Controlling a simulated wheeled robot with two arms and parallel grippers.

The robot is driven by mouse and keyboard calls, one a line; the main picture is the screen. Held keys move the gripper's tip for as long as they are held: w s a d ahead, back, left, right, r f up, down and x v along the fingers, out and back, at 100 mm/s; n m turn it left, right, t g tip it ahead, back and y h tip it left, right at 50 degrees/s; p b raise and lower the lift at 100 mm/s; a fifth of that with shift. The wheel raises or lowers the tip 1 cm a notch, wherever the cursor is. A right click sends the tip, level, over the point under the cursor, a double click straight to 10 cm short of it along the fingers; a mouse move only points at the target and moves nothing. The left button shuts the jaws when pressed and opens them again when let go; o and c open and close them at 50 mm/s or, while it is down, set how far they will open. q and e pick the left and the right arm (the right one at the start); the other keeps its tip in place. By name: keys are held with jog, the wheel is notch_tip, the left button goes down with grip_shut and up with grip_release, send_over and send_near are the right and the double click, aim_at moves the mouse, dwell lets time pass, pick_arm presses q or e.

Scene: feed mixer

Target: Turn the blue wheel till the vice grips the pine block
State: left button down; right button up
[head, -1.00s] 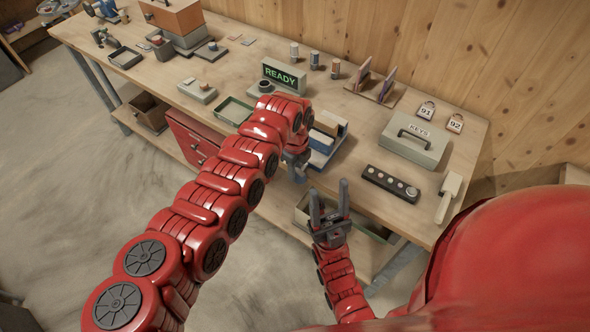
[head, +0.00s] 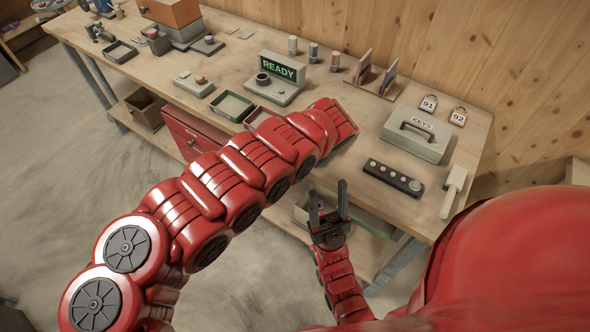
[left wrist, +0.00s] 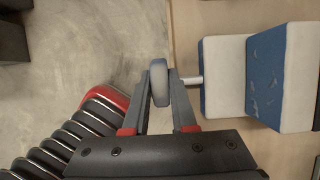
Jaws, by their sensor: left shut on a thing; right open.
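The blue wheel (left wrist: 159,83) shows nearly edge-on in the left wrist view, grey-blue, on a short metal shaft (left wrist: 193,80). My left gripper (left wrist: 160,72) is shut on it, one finger on each side. Right of the shaft is the vice (left wrist: 267,75), with worn blue paint and pale parts. I cannot tell the pine block apart from these pale parts, nor whether the jaws touch it. In the head view my left arm hides the wheel, vice and left gripper. My right gripper (head: 328,203) is open and empty in front of the bench edge.
Behind the vice area stands a device reading READY (head: 279,68). A grey KEYS box (head: 417,133), a black button strip (head: 393,177) and a pale-headed tool (head: 453,190) lie at the right. A green tray (head: 231,106) is left of my arm.

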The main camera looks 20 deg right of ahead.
pick_arm(q)
jog(key=t+y+b, duration=0.1)
jog(key=t+b, duration=0.1)
jog(key=b, duration=0.4)
jog(key=f+t+y+b, duration=0.1)
jog(key=t+y+b, duration=0.1)
jog(key=b, duration=0.4)
jog(key=s+d+t+y+b, duration=0.1)
jog(key=t+y+b, duration=0.1)
jog(key=b, duration=0.4)
jog(key=shift+f, duration=0.15)
jog(key=shift+s+r+t+y+b, duration=0.1)
jog(key=shift+r+t+y+b, duration=0.2)
jog(key=shift+t+b, duration=0.5)
jog(key=c, duration=0.7)
grip_release()
